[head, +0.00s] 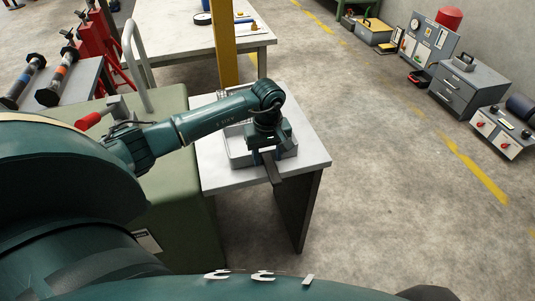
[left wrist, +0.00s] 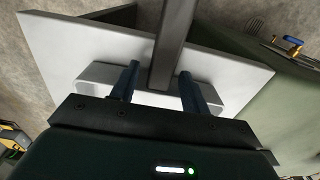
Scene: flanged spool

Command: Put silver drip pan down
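The silver drip pan (head: 236,154) is a shallow, light grey pan with raised walls. It rests on a small white-topped table (head: 314,162), and its rim also shows in the left wrist view (left wrist: 234,92). My left gripper (head: 266,155) is over the pan's near side. In the left wrist view its two dark fingers (left wrist: 158,84) stand apart, with a dark grey bar (left wrist: 174,35) between them. A gap shows on the bar's left; contact on the right is unclear. What the bar belongs to is hidden. My right gripper is not in view.
A green cabinet (head: 178,200) stands close on the table's left. A yellow post (head: 222,45) rises just behind the table, with a larger workbench (head: 175,40) beyond. The floor to the right is open, up to a grey drawer unit (head: 463,90) by the wall.

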